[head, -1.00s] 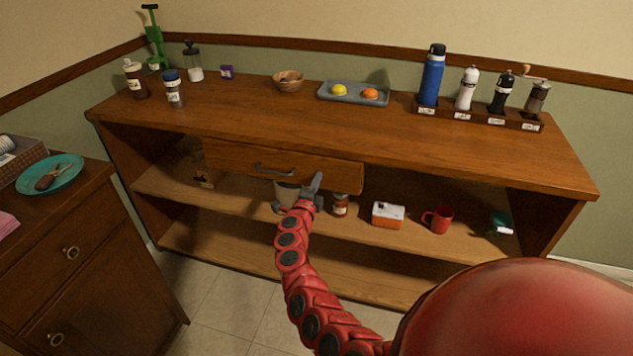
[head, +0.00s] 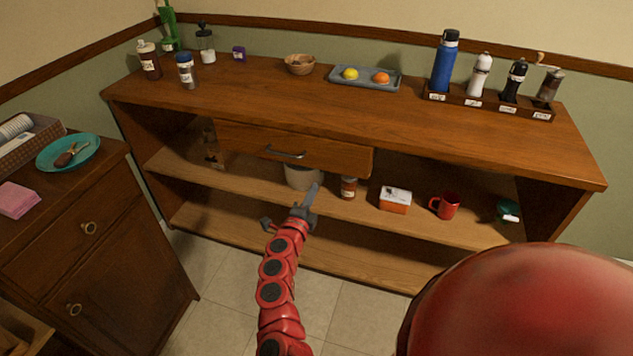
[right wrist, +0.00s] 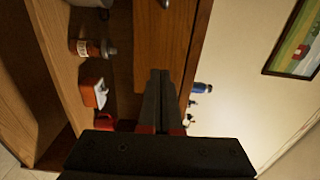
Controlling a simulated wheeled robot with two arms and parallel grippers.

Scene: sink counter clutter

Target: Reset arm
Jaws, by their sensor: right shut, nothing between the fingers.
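My right arm, red and segmented, reaches forward in the head view. Its dark grey gripper (head: 306,206) is in front of the shelf, below the drawer (head: 290,147), and apart from the drawer's handle (head: 285,153). In the right wrist view the two fingers (right wrist: 158,78) lie together with nothing between them. The drawer front stands out a little from under the counter top. My left gripper is not in any view.
On the shelf are a whitish pot (head: 302,178), a brown jar (head: 348,188), an orange-and-white box (head: 395,199) and a red mug (head: 446,206). A bottle rack (head: 488,102) and a grey tray (head: 365,83) stand on the counter (head: 350,115). A dark cabinet (head: 90,240) stands at left.

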